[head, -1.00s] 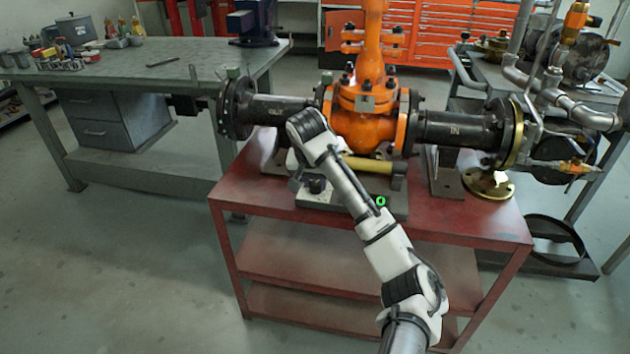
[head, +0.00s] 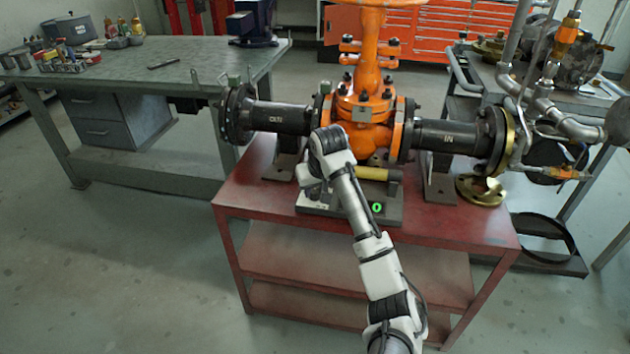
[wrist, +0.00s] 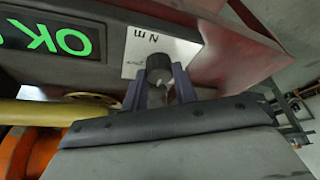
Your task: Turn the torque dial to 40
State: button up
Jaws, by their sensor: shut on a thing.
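The torque dial (wrist: 158,66) is a small dark round knob beside a white label (wrist: 186,52) in the wrist view. My gripper (wrist: 158,88) is shut on it, one finger on each side. My gripper (head: 314,191) is low over the left part of the grey unit (head: 392,212); the dial is hidden there.
The unit sits at the front of a red table (head: 450,225). An orange valve (head: 365,125) with black flanged pipes stands close behind. A yellow cylinder (head: 378,174) lies between them. A grey workbench (head: 130,85) is at left; open floor lies in front.

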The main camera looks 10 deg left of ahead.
jog(key=shift+n+g+y+p, duration=0.35)
jog(key=shift+n+p, duration=0.45)
jog(key=shift+n, duration=0.4)
jog(key=o, duration=1)
jog(key=v, duration=1.4)
jog(key=shift+d+f, duration=0.1)
jog(key=shift+f, duration=0.05)
